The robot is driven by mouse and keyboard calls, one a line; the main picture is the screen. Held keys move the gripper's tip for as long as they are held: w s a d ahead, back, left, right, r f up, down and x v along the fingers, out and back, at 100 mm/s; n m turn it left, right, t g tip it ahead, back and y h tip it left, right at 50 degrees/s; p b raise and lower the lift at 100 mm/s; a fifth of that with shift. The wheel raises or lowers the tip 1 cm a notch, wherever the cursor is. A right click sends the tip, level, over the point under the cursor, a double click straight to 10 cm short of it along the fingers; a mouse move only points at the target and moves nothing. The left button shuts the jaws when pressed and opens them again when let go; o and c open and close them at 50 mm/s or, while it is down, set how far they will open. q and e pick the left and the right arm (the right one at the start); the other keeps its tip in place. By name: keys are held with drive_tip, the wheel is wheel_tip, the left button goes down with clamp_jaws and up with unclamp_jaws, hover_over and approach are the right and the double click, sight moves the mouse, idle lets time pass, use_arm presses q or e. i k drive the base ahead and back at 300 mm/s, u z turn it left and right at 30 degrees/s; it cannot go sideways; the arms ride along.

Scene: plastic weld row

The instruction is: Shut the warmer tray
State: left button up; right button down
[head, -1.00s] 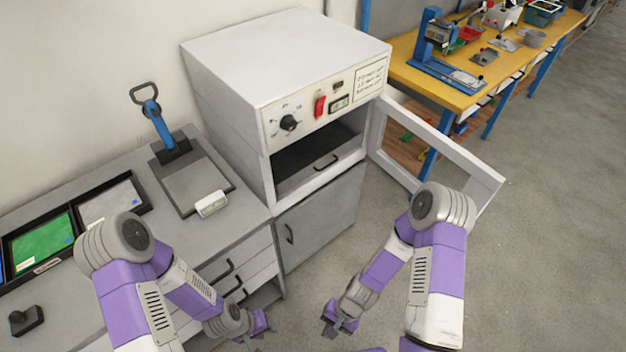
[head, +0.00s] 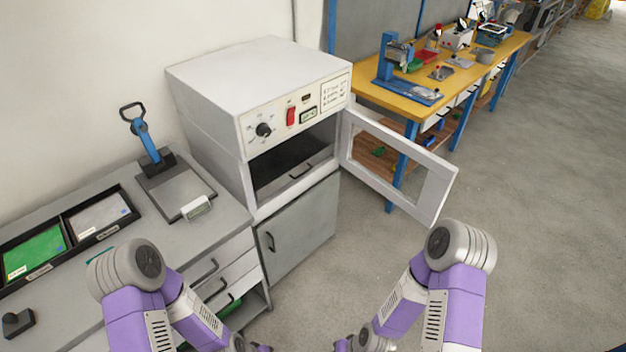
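The warmer (head: 262,85) is a white box-shaped oven on a grey cabinet, with a dial, a red switch and a small display on its front panel. Its framed window door (head: 400,165) stands swung open to the right. Inside the dark opening is the warmer tray (head: 292,180), with a dark handle on its front; how far it sticks out is hard to tell. My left gripper (head: 262,348) and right gripper (head: 342,346) are low at the bottom edge, in front of and below the warmer, touching nothing visible. Both are mostly cut off, so their fingers cannot be read.
The grey counter (head: 215,235) on the left holds a blue-handled press (head: 150,145), a scale and black bins with green and white contents. A yellow workbench (head: 400,95) stands behind the open door. The floor (head: 540,200) at right is clear.

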sight(290, 159)
drive_tip(key=z, duration=0.3)
drive_tip(key=i, duration=1.2)
drive_tip(key=u, duration=0.4)
